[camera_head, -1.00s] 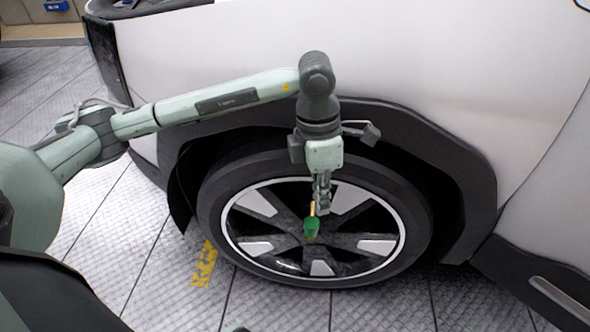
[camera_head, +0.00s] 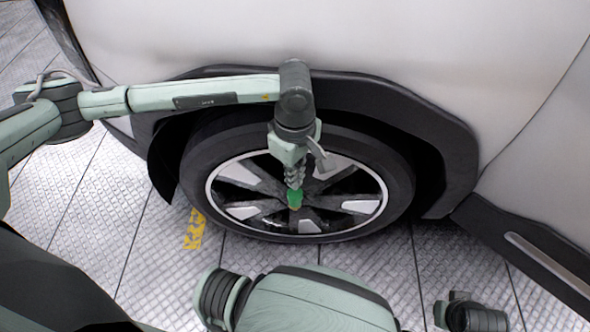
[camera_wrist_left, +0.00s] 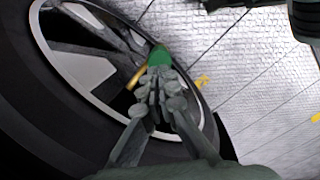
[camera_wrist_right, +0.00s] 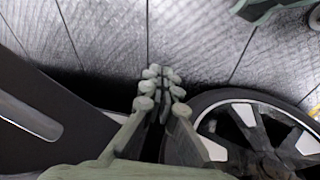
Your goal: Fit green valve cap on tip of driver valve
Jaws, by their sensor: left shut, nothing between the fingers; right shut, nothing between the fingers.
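The green valve cap (camera_head: 295,198) shows in front of the wheel (camera_head: 300,190), right at the fingertips of my left gripper (camera_head: 294,186). In the left wrist view the cap (camera_wrist_left: 159,56) lies just beyond the fingertips (camera_wrist_left: 158,75), which are shut with nothing between them. The brass-coloured driver valve (camera_wrist_left: 137,77) runs up beside the fingers, its upper end close to the cap. I cannot tell whether the cap sits on the valve tip. My right gripper (camera_wrist_right: 161,77) is shut and empty, over the floor near the tyre.
The white car body (camera_head: 330,35) and dark wheel arch (camera_head: 430,130) rise close around the wheel. A dark sill (camera_head: 520,250) runs to the right. The plate floor (camera_head: 130,215) with yellow markings (camera_head: 195,230) is clear at the left.

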